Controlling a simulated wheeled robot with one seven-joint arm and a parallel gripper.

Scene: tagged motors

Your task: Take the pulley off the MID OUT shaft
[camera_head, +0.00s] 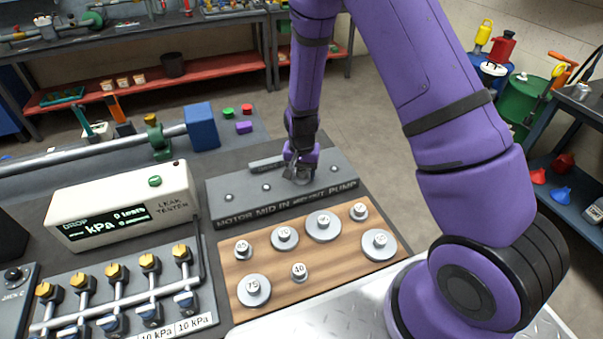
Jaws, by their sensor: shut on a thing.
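My gripper (299,172) points down at the grey shaft plate (240,208), which is lettered MOTOR, MID IN, MID OUT and PUMP along its front edge. The gripper is over the MID OUT part of the plate and is shut on a small grey pulley (298,180), mostly hidden by the fingers. I cannot tell whether the pulley is still around its shaft or just above it. The motor shaft (228,197) and the pump shaft (337,168) show as small bare stubs.
A wooden board (330,265) in front holds several numbered grey pulleys, among them the 75 pulley (254,290) and the 40 pulley (299,271). The white leak tester (125,205) and a row of valves (125,290) stand at left. My arm covers the right side.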

